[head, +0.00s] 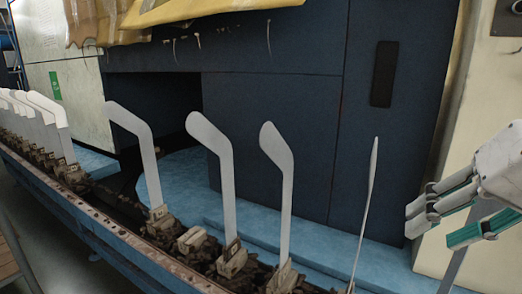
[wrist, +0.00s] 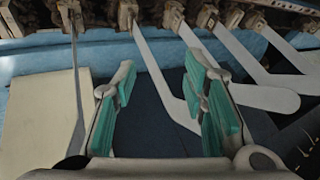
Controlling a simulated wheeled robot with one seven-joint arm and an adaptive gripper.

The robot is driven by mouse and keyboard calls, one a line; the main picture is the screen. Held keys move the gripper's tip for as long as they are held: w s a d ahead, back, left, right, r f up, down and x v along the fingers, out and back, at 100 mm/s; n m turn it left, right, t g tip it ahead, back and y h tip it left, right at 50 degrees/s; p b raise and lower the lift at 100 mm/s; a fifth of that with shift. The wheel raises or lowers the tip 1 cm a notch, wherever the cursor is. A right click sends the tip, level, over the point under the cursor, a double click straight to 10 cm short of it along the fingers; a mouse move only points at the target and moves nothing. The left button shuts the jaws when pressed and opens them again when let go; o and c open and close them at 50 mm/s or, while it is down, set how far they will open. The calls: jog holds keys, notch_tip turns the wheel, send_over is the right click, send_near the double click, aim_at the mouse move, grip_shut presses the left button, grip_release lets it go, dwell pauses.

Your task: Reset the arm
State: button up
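My gripper (head: 435,226) is at the right edge of the head view, in front of the cream panel. Its grey fingers with green pads are spread apart. In the wrist view my gripper (wrist: 160,70) is open, with a wide gap between the pads. A flat white sock board (wrist: 158,75) shows in that gap, but neither finger is closed on it. I cannot tell how far beyond the fingertips it stands. In the head view a greyish board (head: 452,268) is partly hidden by my gripper. No sock shows on my gripper.
Upright white boards with bent tips (head: 221,165) line a chain conveyor (head: 165,240). One board (head: 367,200) stands nearly edge-on left of my gripper. A dark blue machine wall (head: 300,110) is behind. Yellowish cloth (head: 210,12) hangs at the top left.

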jog(key=s+a+f+n+g+h, duration=0.25)
jog(key=s+f+n+g, duration=0.2)
jog(key=s+f, duration=0.75)
notch_tip(320, 180, up, 22)
jog(key=t+p, duration=0.2)
jog(key=p, duration=1.8)
jog(key=shift+a+f, duration=0.25)
jog(key=shift+s+t, duration=0.1)
jog(key=shift+t, duration=0.15)
